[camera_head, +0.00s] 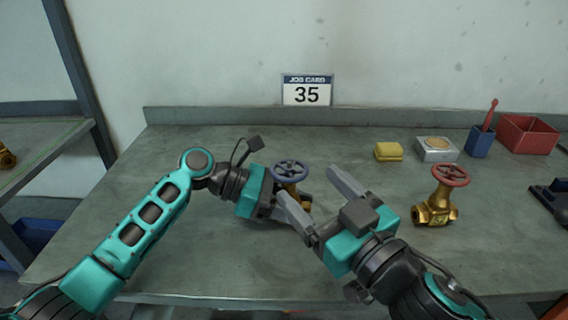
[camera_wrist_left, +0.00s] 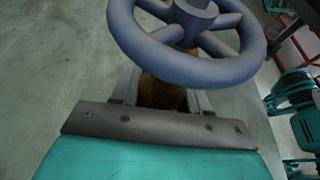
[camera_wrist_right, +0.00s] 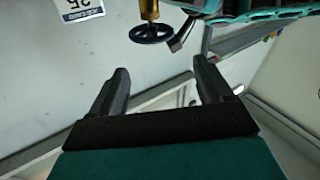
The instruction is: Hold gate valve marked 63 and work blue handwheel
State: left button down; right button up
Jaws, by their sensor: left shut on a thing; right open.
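A brass gate valve (camera_head: 302,200) with a blue handwheel (camera_head: 289,171) stands upright on the bench. My left gripper (camera_head: 272,207) is shut on its brass body, below the wheel. In the left wrist view the blue handwheel (camera_wrist_left: 187,65) looms close above the fingers, over the brass body (camera_wrist_left: 160,93). My right gripper (camera_head: 310,186) is open and empty, its fingers pointing toward the valve from the right. In the right wrist view the handwheel (camera_wrist_right: 151,33) lies beyond the open fingers, apart from them. No 63 mark is legible on the valve.
A job card (camera_head: 307,91) at the back reads 35. A second brass valve with a red handwheel (camera_head: 450,175) stands to the right. Behind it are a yellow block (camera_head: 388,152), a grey box (camera_head: 436,154), a blue cup (camera_head: 479,142) and a red bin (camera_head: 527,135).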

aim_at(280, 161)
jog(key=w+a, duration=0.1)
jog(key=w, duration=0.2)
jog(key=w+a+f+m+h, duration=0.1)
jog(key=w+a, duration=0.1)
jog(key=w, duration=0.1)
jog(key=w+a+f+m, duration=0.1)
jog(key=w, duration=0.2)
jog(key=shift+w+a, duration=0.3)
jog(key=shift+a, duration=0.1)
jog(key=shift+c, duration=0.2)
jog(key=c, duration=0.7)
jog(key=shift+m+h, duration=0.3)
jog(key=shift+h, duration=0.2)
